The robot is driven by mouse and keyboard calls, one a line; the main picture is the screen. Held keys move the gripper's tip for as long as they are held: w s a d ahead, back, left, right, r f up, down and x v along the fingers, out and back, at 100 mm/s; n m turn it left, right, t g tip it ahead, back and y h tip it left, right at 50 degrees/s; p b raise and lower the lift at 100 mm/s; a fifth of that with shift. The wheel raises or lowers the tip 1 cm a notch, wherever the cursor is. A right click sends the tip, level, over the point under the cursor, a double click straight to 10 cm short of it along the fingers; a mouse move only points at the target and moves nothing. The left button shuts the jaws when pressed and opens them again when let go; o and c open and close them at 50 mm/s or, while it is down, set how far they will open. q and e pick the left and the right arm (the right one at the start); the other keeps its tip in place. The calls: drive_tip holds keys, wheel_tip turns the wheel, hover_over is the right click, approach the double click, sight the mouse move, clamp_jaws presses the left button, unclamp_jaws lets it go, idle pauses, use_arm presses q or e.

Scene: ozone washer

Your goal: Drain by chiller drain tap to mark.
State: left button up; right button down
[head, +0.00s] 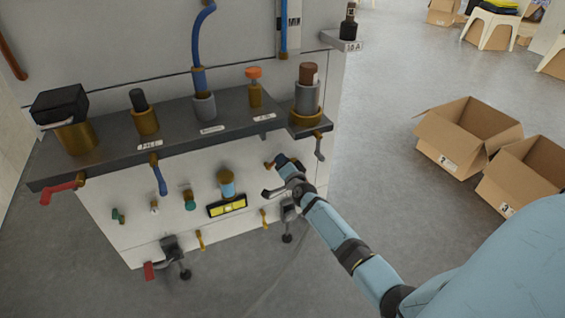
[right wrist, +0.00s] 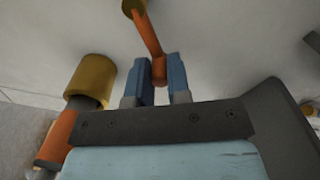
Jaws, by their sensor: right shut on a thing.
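My right gripper (head: 279,160) reaches the white front panel of the washer, at the right below the dark shelf. In the right wrist view its two blue fingers (right wrist: 159,82) are shut on the end of an orange lever (right wrist: 148,38). The lever hangs from a brass pivot (right wrist: 132,6) on the panel. In the head view only a small orange-brown bit of this lever (head: 269,165) shows beside the fingers. No readable label shows whether it is the chiller drain tap. A black-framed yellow gauge (head: 227,206) sits lower on the panel; its mark is too small to read. My left gripper is out of view.
A second brass fitting (right wrist: 91,76) with an orange handle (right wrist: 62,135) stands left of the gripper. The dark shelf (head: 105,145) overhangs the panel, with a red-handled tap (head: 62,187) and a blue lever (head: 158,175). Open cardboard boxes (head: 465,140) stand right; floor between is clear.

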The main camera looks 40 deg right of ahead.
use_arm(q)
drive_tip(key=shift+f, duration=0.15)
use_arm(e)
drive_tip(key=c, duration=1.1)
unclamp_jaws()
drive_tip(key=shift+s, duration=0.15)
use_arm(q)
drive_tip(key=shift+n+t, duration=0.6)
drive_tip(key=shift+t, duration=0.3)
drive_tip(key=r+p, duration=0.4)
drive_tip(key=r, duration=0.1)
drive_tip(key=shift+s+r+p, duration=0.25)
drive_tip(key=shift+p, duration=0.1)
use_arm(e)
drive_tip(key=v, duration=1.3)
drive_tip(key=shift+s, duration=0.3)
drive_tip(key=shift+f, duration=0.1)
